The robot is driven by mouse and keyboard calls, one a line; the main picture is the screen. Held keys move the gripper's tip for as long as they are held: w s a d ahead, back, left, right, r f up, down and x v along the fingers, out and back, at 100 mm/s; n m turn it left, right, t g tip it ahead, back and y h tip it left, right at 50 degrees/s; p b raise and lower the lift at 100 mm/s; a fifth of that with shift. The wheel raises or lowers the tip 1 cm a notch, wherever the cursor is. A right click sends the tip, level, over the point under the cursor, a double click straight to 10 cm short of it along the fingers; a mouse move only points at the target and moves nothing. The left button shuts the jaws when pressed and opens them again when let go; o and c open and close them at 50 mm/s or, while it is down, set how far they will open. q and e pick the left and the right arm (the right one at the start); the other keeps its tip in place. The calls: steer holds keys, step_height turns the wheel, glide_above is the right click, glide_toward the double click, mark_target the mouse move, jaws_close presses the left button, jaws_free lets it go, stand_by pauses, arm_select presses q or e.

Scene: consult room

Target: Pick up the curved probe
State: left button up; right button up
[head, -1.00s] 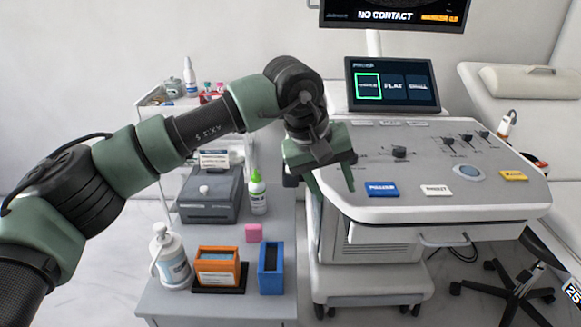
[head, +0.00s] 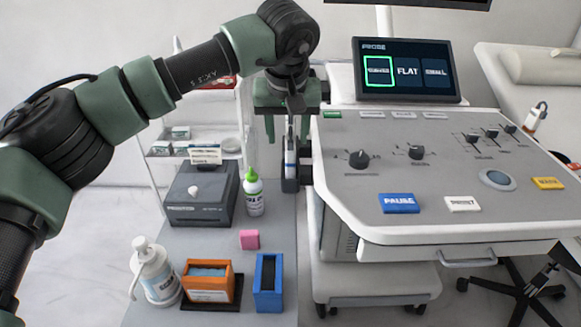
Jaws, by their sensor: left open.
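My left gripper (head: 288,128) is open, with its green fingers pointing down at the left edge of the ultrasound console (head: 400,190). A slim white and blue probe (head: 290,158) stands upright between and just below the fingers, in a black holder (head: 291,185) on the console's side. Its upper part is partly hidden by the gripper, and I cannot tell if the fingers touch it. I cannot make out its head shape, so I cannot be sure it is the curved one. The console screen (head: 407,72) shows the first probe choice outlined in green.
Left of the holder, a side table (head: 215,235) carries a grey box (head: 200,195), a green-capped bottle (head: 253,195), a pump bottle (head: 155,272), an orange box (head: 208,282), a blue box (head: 268,282) and a pink block (head: 249,239). Another probe (head: 537,115) hangs at the console's right.

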mark_target(290, 145)
arm_select(q)
steer(key=x, duration=0.4)
steer(key=shift+w+d+f, duration=0.2)
steer(key=shift+w+d, duration=0.05)
steer(key=shift+d, duration=0.05)
steer(key=shift+w+f, duration=0.2)
steer(key=shift+f, duration=0.2)
jaws_close()
steer(key=shift+r, duration=0.1)
arm_select(e)
steer(key=shift+w+r, duration=0.35)
steer(key=shift+r, duration=0.4)
